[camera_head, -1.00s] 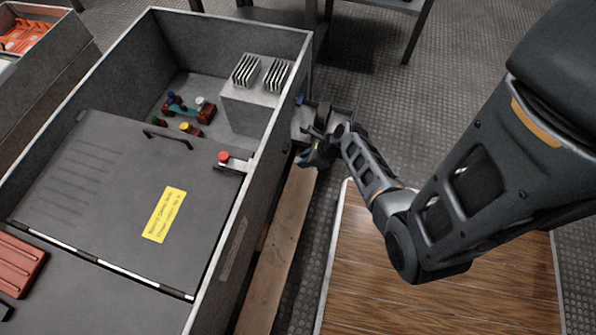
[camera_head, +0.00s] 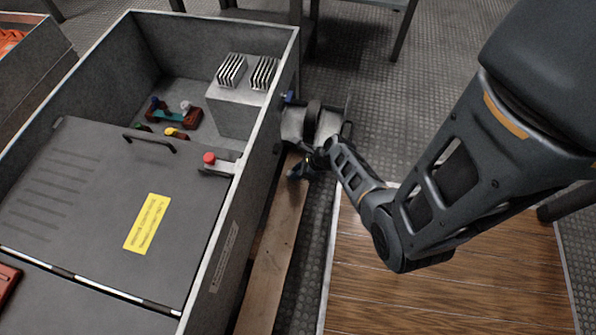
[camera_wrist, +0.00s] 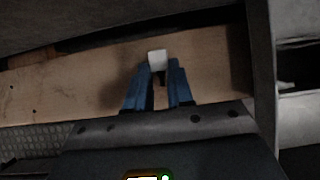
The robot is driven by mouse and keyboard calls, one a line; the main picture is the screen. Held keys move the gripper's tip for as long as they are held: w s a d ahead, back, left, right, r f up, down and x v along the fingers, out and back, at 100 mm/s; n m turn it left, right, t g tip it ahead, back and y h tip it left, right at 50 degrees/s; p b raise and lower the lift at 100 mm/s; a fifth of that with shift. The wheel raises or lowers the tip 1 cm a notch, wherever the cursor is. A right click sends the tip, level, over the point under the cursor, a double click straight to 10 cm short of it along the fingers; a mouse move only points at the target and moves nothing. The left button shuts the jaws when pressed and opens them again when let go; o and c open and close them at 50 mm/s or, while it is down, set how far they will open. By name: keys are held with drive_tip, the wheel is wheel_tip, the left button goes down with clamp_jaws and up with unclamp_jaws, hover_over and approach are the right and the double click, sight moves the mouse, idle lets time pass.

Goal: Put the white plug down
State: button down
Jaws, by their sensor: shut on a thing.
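The white plug (camera_wrist: 157,58) shows in the wrist view as a small pale block between the tips of two blue fingers. My gripper (camera_wrist: 158,72) is shut on it, over a wooden plank (camera_wrist: 60,95). I cannot tell from this view whether the plug touches the plank. In the head view my gripper (camera_head: 300,170) is low beside the grey cabinet's right wall, near the far part of the plank (camera_head: 270,255). The plug cannot be made out there.
The open grey cabinet (camera_head: 228,235) stands left of my gripper, with a finned block (camera_head: 235,110), coloured plugs (camera_head: 170,113) and a red button (camera_head: 209,158). A wooden platform (camera_head: 440,300) lies to the right.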

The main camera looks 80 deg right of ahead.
drive_tip(key=shift+f, duration=0.55)
drive_tip(key=c, duration=1)
unclamp_jaws()
